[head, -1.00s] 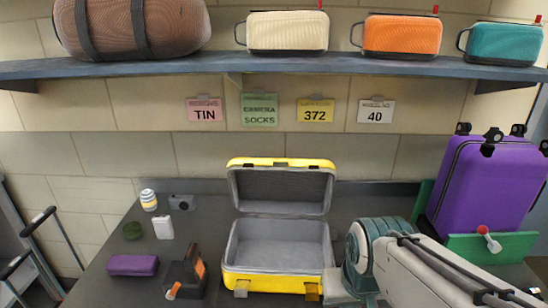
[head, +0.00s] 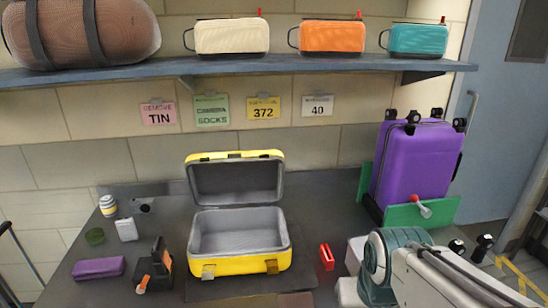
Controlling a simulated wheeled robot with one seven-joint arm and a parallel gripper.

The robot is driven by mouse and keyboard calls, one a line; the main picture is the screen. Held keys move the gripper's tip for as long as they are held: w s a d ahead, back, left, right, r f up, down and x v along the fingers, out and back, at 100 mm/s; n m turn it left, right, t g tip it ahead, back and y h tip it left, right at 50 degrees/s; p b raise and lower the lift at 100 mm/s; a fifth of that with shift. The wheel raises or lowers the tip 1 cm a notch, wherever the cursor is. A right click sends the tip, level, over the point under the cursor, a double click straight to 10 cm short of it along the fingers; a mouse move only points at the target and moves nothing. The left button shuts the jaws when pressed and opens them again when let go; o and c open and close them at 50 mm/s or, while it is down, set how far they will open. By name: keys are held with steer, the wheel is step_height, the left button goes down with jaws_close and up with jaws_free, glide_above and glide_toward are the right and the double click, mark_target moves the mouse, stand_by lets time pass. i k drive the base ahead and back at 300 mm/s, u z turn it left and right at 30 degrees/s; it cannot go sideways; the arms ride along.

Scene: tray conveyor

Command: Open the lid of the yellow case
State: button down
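The yellow case (head: 240,264) stands on the dark table, left of my arm. Its lid (head: 235,183) is raised, standing upright at the back, and the grey inside looks empty. Two latches show on its front, a grey one at left and a brownish one at right. My gripper (head: 354,258) is at the lower right, apart from the case. Only pale blocky parts show beside my teal wrist joint; the fingers are not clear, so I cannot tell whether it is open or shut.
A small red object (head: 326,257) lies between case and arm. A purple suitcase (head: 415,168) stands at right behind a green panel (head: 440,211). A purple pouch (head: 98,268) and a dark device (head: 153,269) lie left. A shelf (head: 250,68) with bags runs above.

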mark_target(224, 179)
steer(key=z, duration=0.8)
steer(key=i, duration=0.3)
steer(key=u, duration=1.7)
